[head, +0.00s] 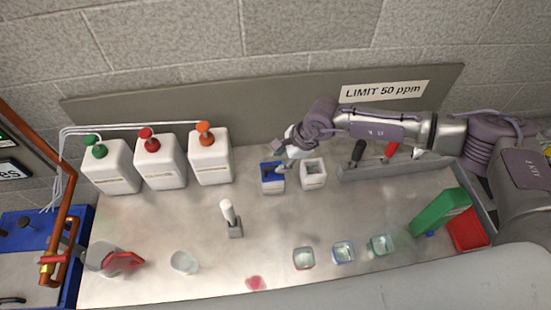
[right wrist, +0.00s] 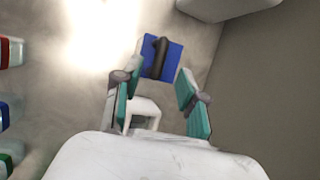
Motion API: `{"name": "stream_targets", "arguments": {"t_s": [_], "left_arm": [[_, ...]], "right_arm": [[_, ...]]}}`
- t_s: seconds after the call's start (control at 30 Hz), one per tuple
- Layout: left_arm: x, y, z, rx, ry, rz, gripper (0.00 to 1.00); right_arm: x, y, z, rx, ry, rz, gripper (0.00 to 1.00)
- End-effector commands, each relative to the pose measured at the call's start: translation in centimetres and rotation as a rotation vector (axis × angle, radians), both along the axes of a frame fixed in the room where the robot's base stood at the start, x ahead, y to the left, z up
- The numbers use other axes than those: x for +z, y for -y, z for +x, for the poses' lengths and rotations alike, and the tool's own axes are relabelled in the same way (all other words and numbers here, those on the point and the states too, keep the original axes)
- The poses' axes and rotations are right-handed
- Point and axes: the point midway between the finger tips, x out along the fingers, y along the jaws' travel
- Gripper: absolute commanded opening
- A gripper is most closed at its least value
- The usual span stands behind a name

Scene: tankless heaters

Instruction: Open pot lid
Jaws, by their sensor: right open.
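A small white square pot with a blue lid (head: 272,184) stands on the metal bench below the sign board. In the right wrist view the blue lid (right wrist: 175,56) has a dark bar handle across its top. A second white square pot (head: 314,181) stands to its right, with an open top; it also shows in the wrist view (right wrist: 145,107). My right gripper (head: 286,163) is just above the blue-lidded pot. In the wrist view its teal fingers are apart, with the blue lid showing between and beyond their tips. Whether they touch the handle is unclear. My left gripper is out of view.
Three white jugs (head: 161,170) stand at the back left. A white-topped stand (head: 232,222), a glass beaker (head: 184,262) and several small jars (head: 343,252) are nearer the front. A tool rack (head: 370,170) and green box (head: 440,212) are right. The middle bench is mostly clear.

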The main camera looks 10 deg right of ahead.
Motion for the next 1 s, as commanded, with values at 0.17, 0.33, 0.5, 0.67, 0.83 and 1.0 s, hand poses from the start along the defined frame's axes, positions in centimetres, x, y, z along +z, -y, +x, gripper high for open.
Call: {"name": "stream_targets", "arguments": {"t_s": [0.17, 0.33, 0.5, 0.67, 0.83, 1.0], "left_arm": [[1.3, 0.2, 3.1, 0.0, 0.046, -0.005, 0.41], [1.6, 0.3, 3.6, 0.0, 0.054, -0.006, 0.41], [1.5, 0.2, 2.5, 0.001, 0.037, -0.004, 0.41], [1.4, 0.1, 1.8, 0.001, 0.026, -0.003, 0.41], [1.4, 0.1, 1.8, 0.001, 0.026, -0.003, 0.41], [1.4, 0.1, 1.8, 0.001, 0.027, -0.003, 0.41]], "right_arm": [[-2.3, -1.1, 0.4, 0.0, -0.002, -0.001, 0.41], [-3.5, -1.5, 0.7, -0.001, 0.0, 0.0, 0.41], [-3.7, -1.6, 0.7, 0.0, 0.0, 0.001, 0.41], [-3.7, -1.6, 0.7, 0.0, 0.0, 0.001, 0.38], [-3.7, -1.5, 0.7, 0.0, 0.001, 0.001, 0.1], [-3.7, -1.5, 0.7, 0.0, 0.0, 0.001, 0.0]]}}
